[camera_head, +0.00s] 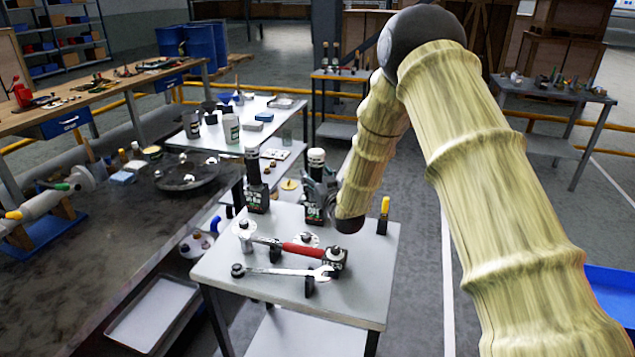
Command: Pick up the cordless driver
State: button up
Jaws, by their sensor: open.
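Two dark upright tools that look like cordless drivers, with light bands near the top and labelled dark bases, stand at the back of the small grey table (225,272). The left driver (256,196) stands free. The right driver (316,158) stands beside my gripper (322,187). My arm comes down from the upper right, and my gripper is at its lower end, close to the right driver. My gripper is open; its fingers are small, dark and partly hidden by my wrist. I cannot tell whether they touch the driver or surround it.
A workbench (140,225) with a round dark dish (188,176) is left.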

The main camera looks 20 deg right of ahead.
aim_at(317, 151)
jog(key=shift+s+r, duration=0.1)
jog(key=shift+c, duration=0.8)
grip_shut()
jog(key=shift+r+b, duration=0.75)
jog(key=shift+r, duration=4.25)
